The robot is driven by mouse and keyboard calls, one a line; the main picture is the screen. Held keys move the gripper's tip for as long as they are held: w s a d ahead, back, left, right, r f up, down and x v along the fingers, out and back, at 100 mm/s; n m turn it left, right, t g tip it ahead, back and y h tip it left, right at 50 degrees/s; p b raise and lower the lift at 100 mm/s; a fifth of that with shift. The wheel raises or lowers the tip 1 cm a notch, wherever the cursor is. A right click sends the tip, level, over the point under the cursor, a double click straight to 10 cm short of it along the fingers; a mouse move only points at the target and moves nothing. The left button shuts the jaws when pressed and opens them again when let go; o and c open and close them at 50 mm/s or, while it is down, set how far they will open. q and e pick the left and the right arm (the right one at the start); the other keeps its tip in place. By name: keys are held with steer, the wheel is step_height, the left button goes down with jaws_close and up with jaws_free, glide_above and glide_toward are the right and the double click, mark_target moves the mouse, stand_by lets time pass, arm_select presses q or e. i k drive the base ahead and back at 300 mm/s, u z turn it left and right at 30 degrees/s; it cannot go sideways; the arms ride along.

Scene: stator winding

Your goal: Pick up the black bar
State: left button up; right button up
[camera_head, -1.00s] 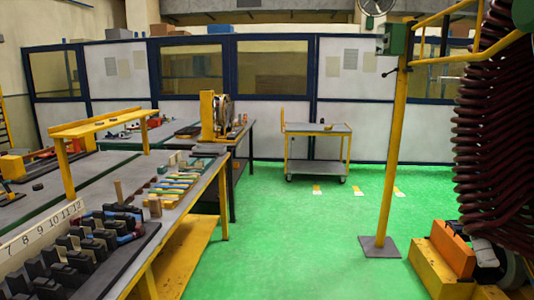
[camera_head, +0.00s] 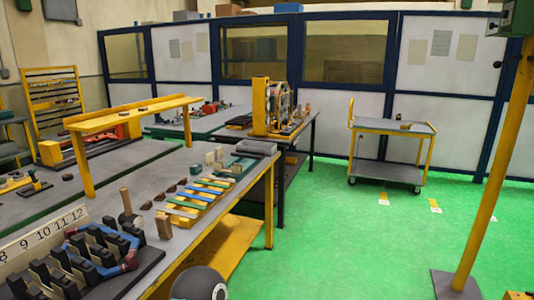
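A dark grey bar (camera_head: 257,147) lies on the far right end of the long workbench (camera_head: 95,180). It is the only bar-like dark piece I make out there, and I cannot tell for sure that it is the black bar. Several black blocks (camera_head: 90,260) stand in rows on a dark base at the near left, with blue and red pieces among them. Neither of my grippers shows. A dark rounded part with a light ring, likely mine, shows at the bottom edge.
Coloured strips (camera_head: 190,200) and small wooden blocks (camera_head: 164,225) lie on the bench. A yellow raised shelf (camera_head: 135,113) stands over it. A winding machine (camera_head: 270,105) stands behind. A trolley (camera_head: 385,126) and a yellow post (camera_head: 490,190) stand right.

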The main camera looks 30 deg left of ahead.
mark_target(235, 155)
steer(key=u, duration=0.45)
steer(key=i, duration=1.5)
steer(key=u, duration=0.8)
steer(key=k, duration=0.75)
steer(key=u, duration=0.15)
steer(key=i, duration=0.8)
steer(key=z, duration=0.05)
